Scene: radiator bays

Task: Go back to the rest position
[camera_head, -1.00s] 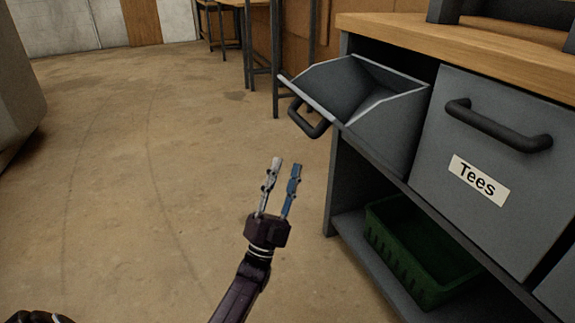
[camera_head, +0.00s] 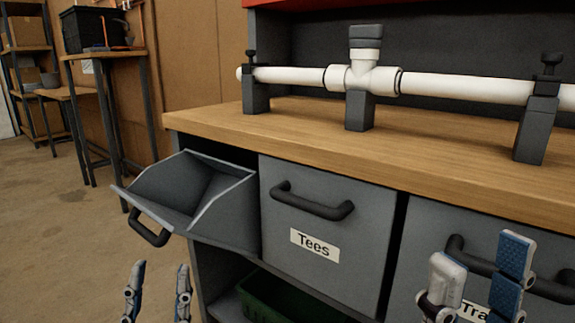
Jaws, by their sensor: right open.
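My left gripper (camera_head: 160,278) shows at the bottom left, in front of and below the tilted-out grey bin. Its two fingers stand apart with nothing between them. My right gripper (camera_head: 481,266) shows at the bottom right, in front of a bin whose label is partly covered and starts "Tra". Its fingers, with blue pads, are apart and empty. Both arms and the gripper bases are cut off by the lower picture edge.
The tilted-out bin (camera_head: 215,205) is empty as far as I see. The Tees bin (camera_head: 322,240) is shut. A green crate (camera_head: 280,303) sits below. On the wooden worktop (camera_head: 290,128) stands a white pipe (camera_head: 455,87) with a tee fitting (camera_head: 362,75). Open floor lies left.

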